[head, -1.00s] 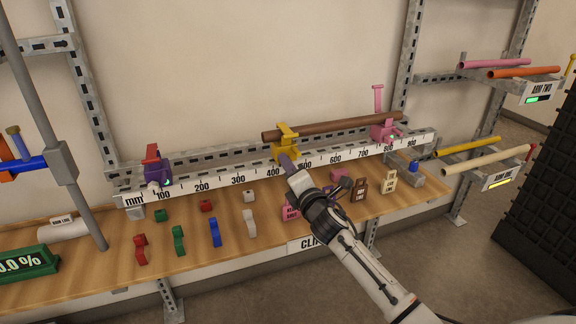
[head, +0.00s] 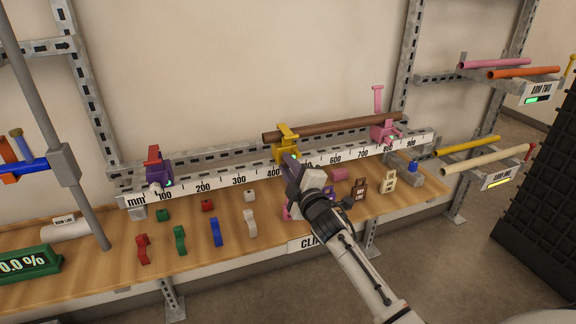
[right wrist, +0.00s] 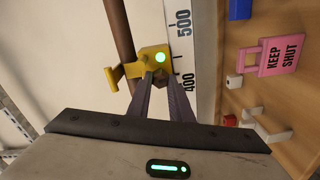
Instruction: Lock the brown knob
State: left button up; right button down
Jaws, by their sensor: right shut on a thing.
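A yellow clamp (head: 285,143) sits on the ruler rail (head: 222,182) near the 400 mark, with a brown pipe (head: 330,127) lying through it. The clamp (right wrist: 150,62) shows a lit green lamp (right wrist: 160,57) in the right wrist view. The small brown knob (right wrist: 161,76) is on the clamp's near side, between my right fingertips (right wrist: 162,82). My right gripper (head: 290,160) is shut on the knob and hides it in the head view. My left gripper is out of view.
A purple clamp (head: 158,173) and a pink clamp (head: 383,131) stand on the same rail. Several coloured clips and tags lie on the wooden shelf (head: 110,265) below. Pipe racks (head: 490,178) stand at the right.

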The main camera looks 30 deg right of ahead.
jog(key=shift+m, duration=0.3)
jog(key=c, duration=1.6)
grip_release()
jog(key=v, duration=1)
jog(key=shift+s+a, duration=0.15)
